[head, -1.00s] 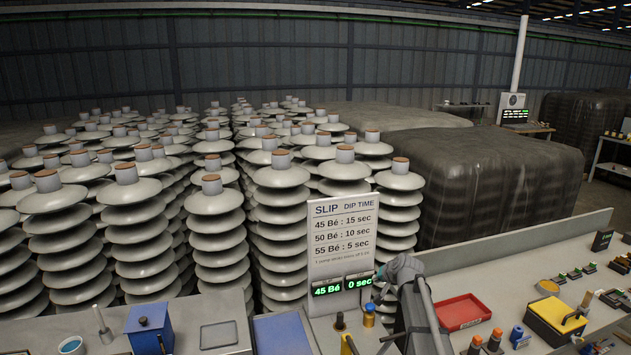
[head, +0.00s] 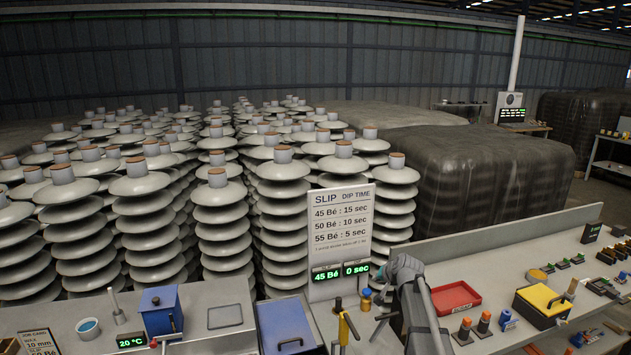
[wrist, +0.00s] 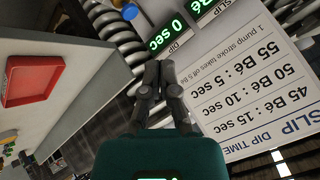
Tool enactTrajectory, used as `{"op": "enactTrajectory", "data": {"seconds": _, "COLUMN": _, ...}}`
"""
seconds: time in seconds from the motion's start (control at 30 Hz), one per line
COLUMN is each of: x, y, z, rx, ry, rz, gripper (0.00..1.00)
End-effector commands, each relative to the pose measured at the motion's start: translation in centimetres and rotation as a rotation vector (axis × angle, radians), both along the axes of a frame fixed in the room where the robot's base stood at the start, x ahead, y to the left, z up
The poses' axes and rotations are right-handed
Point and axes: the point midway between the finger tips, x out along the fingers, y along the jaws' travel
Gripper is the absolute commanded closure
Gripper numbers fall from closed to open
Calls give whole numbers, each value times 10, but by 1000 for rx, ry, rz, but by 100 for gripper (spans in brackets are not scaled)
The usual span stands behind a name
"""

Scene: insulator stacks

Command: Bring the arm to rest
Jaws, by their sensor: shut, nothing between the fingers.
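My arm (head: 425,310) rises in front of the bench at the lower middle right of the head view, folded at a grey joint. In the wrist view my gripper (wrist: 154,72) is shut, with its two dark fingers together and nothing between them. Its fingertips lie in the picture beside the white slip dip-time sign (wrist: 245,100) and below its green displays. I cannot tell the gap between them. In the head view my arm stands just right of the sign (head: 341,228), and the fingers cannot be made out clearly there.
A red tray (head: 456,299), a yellow-lidded box (head: 542,306) and small bottles stand on the bench at right. A blue box (head: 160,310) and a cup (head: 88,328) stand at left. Insulator stacks (head: 220,215) fill the space behind. A covered pile (head: 480,180) stands behind right.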

Motion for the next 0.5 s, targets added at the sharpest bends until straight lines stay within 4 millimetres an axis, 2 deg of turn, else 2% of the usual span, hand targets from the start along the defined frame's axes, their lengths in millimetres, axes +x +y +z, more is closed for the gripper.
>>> {"op": "enactTrajectory", "data": {"seconds": 0.1, "x": 0, "y": 0, "z": 0, "rx": 0, "ry": 0, "rz": 0, "gripper": 100}}
{"op": "enactTrajectory", "data": {"seconds": 0.43, "x": -44, "y": 14, "z": -13, "rx": -66, "ry": 81, "rz": 65, "gripper": 100}}
{"op": "enactTrajectory", "data": {"seconds": 0.5, "x": -58, "y": 17, "z": -16, "rx": -88, "ry": 105, "rz": 84, "gripper": 100}}
